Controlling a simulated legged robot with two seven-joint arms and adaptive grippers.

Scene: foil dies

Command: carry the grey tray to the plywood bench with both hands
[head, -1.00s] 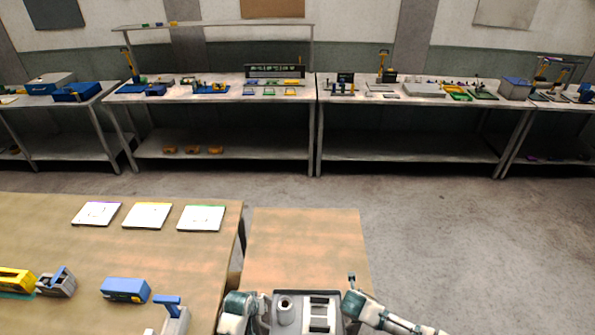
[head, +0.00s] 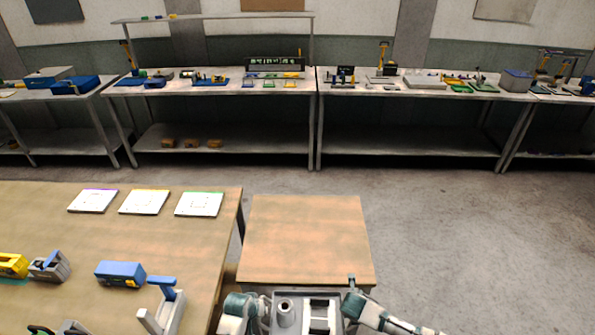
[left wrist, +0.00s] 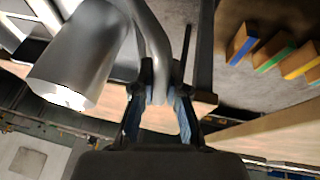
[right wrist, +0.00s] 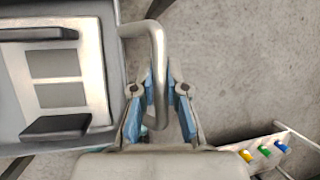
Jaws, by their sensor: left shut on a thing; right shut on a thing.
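The grey tray (head: 302,318) is at the bottom centre of the head view, cut by the frame edge. It carries a grey cylinder (head: 285,312) with a hole on top and a white plate (head: 320,315) with dark bars. My left gripper (head: 262,305) is shut on the tray's bar handle, seen in the left wrist view (left wrist: 158,92). My right gripper (head: 350,300) is shut on the opposite handle, seen in the right wrist view (right wrist: 158,92). The plywood bench (head: 305,240) lies just beyond the tray, its top bare. The tray appears short of its near edge.
A larger wooden table (head: 150,235) stands left of the bench with a narrow gap. It holds three white cards, a blue device (head: 120,273) and a grey-blue stand (head: 168,305). Open floor (head: 450,230) lies to the right. Loaded grey workbenches line the far wall.

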